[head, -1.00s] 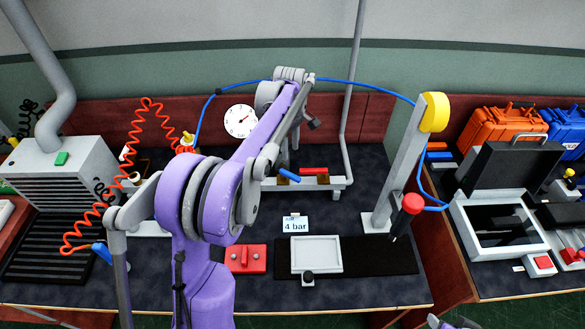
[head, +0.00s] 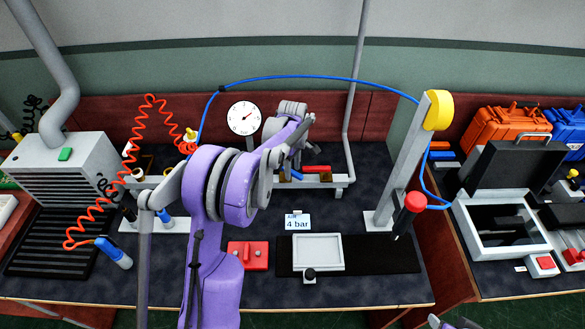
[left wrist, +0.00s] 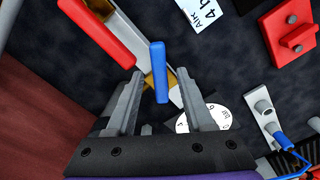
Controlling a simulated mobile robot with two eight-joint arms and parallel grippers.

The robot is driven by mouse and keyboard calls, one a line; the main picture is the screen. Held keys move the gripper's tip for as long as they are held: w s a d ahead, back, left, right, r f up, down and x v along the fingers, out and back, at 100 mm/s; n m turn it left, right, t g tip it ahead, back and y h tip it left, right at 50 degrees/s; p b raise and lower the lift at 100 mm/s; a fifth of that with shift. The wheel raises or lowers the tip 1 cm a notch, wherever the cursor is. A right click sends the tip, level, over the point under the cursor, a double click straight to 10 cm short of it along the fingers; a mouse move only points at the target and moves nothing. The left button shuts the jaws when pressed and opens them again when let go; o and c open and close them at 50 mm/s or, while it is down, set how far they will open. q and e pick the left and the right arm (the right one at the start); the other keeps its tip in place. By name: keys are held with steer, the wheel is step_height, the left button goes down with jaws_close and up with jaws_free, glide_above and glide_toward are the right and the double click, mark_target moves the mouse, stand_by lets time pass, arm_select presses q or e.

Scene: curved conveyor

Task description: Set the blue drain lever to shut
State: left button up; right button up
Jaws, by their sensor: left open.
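The blue drain lever (left wrist: 159,72) shows in the left wrist view as a straight bar between the two fingers of my left gripper (left wrist: 160,78), with gaps on both sides. My left gripper is open and not closed on it. In the head view, only a bit of the blue lever (head: 297,175) shows below my left gripper (head: 291,163), and my arm hides the rest. The lever is on a light manifold (head: 330,183) with brass-coloured fittings. My right gripper is not clearly seen.
A red lever (left wrist: 97,32) sits beside the blue one. A round gauge (head: 244,118) stands behind, left of my gripper. A "4 bar" card (head: 297,222), a red block (head: 247,255) and a grey tray (head: 318,252) lie in front. A grey post (head: 405,165) rises at the right.

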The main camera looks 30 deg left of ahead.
arm_select(q)
jaws_close()
stand_by(1.4)
